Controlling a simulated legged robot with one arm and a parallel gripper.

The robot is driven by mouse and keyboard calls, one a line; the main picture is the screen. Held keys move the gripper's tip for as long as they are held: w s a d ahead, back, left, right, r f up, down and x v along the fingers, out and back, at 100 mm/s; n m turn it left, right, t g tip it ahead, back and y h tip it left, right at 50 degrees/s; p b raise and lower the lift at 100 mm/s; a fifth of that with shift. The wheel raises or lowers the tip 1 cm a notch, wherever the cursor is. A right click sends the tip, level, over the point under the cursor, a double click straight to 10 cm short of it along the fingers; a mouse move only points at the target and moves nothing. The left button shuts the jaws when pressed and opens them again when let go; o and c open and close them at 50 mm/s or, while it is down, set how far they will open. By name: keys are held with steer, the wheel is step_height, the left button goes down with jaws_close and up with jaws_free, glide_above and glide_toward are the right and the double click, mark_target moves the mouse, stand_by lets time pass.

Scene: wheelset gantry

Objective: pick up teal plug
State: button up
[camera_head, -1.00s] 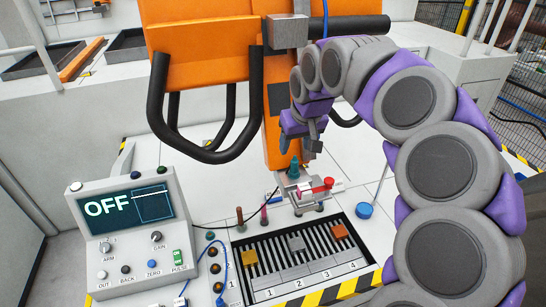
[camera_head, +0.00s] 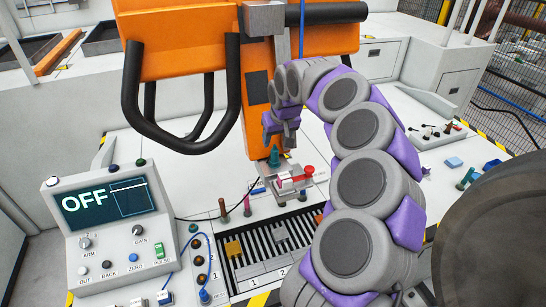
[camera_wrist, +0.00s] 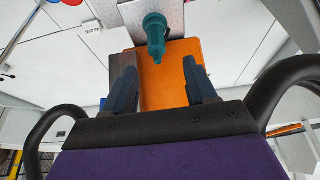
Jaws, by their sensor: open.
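The teal plug (camera_head: 274,157) stands upright on a small grey metal fixture (camera_head: 290,180) in front of the orange gantry column. In the wrist view the teal plug (camera_wrist: 155,36) shows at the top centre, beyond the fingertips. My gripper (camera_wrist: 160,82) is open, with its two dark blue fingers apart and nothing between them. In the head view my gripper (camera_head: 282,132) hangs just above and slightly right of the plug. The fingertips are too small there to see clearly.
A red-knobbed part (camera_head: 303,173) sits on the fixture right of the plug. The orange gantry (camera_head: 180,65) with black handlebars stands behind. The OFF console (camera_head: 110,225) is at left and a slotted tray (camera_head: 262,268) in front. Small parts lie on the right bench.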

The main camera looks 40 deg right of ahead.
mark_target(276, 148)
steer(key=shift+x, duration=0.8)
steer(key=shift+w+d+f, duration=0.2)
steer(key=shift+d+f, duration=0.35)
steer(key=f, duration=0.2)
steer(key=w+f+b, duration=0.1)
steer(key=f, duration=0.1)
steer(key=shift+a, duration=0.3)
steer(key=shift+w+d+f, duration=0.1)
steer(key=shift+w+f, duration=0.2)
steer(key=shift+f, duration=0.05)
steer(key=shift+s+d, duration=0.1)
steer(key=shift+c, duration=0.3)
steer(key=shift+d, duration=0.1)
steer(key=c, duration=0.3)
jaws_close()
